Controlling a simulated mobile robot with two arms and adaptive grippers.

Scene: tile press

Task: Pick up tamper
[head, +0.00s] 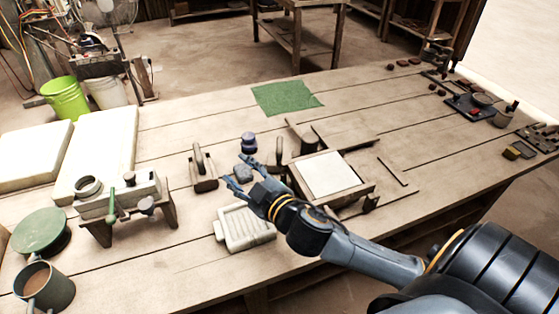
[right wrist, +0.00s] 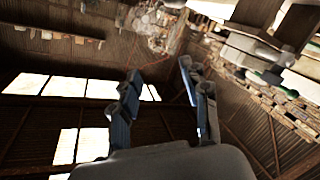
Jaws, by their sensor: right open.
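I cannot tell for sure which tool is the tamper. A wooden block with a dark upright handle (head: 203,172) stands mid-table, left of my right gripper. A small dark blue knobbed piece (head: 249,143) stands just behind the gripper. My right gripper (head: 236,178) is open and empty, its fingers pointing left above the table. In the right wrist view the two fingers (right wrist: 158,78) are spread apart with nothing between them. My left gripper is not in view.
A tile press frame with a white tile (head: 328,174) stands right of the gripper, and a pale ribbed tray (head: 246,228) lies below it. A green mat (head: 285,97) lies at the back.

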